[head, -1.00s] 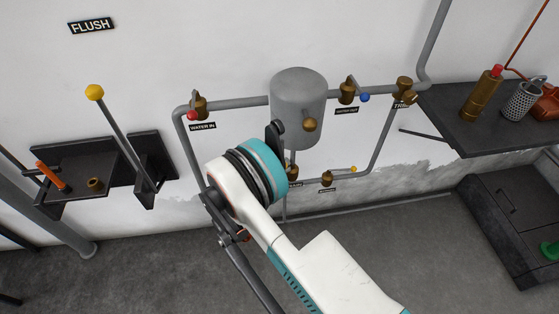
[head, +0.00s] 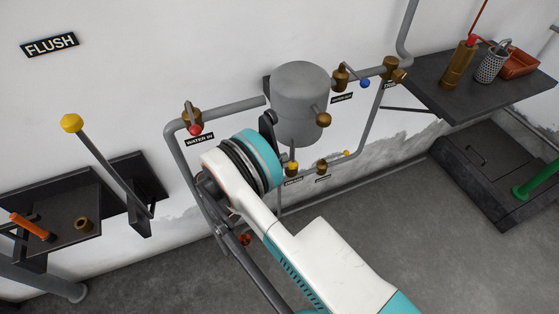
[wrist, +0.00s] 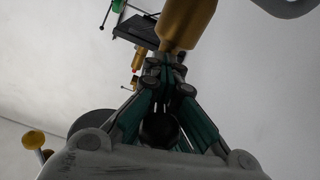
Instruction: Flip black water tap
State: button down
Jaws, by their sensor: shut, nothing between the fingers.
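In the wrist view my gripper (wrist: 165,62) has its fingers together, with nothing between the tips. A brass fitting (wrist: 186,22) is right by the fingertips; I cannot tell whether they touch it. A round black ball (wrist: 159,130) shows behind the finger links; I cannot tell for sure that it is the black tap's knob. In the head view my arm hides the gripper's fingertips. A brass fitting (head: 323,120) sticks out of the front of the grey tank (head: 300,90). No black tap handle is clearly visible there.
Other brass taps have a red knob (head: 195,129), a blue knob (head: 365,83) and a yellow knob (head: 293,167). Grey pipes (head: 172,150) frame the tank. A dark shelf (head: 450,105) holds a brass bottle (head: 459,68) at right. A yellow-knobbed lever (head: 72,123) stands at left.

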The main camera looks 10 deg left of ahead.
jog(key=c, duration=1.8)
grip_release()
jog(key=shift+f, duration=0.1)
jog(key=shift+o, duration=0.2)
notch_tip(320, 180, up, 10)
jog(key=shift+r, duration=0.1)
jog(key=shift+d, duration=0.1)
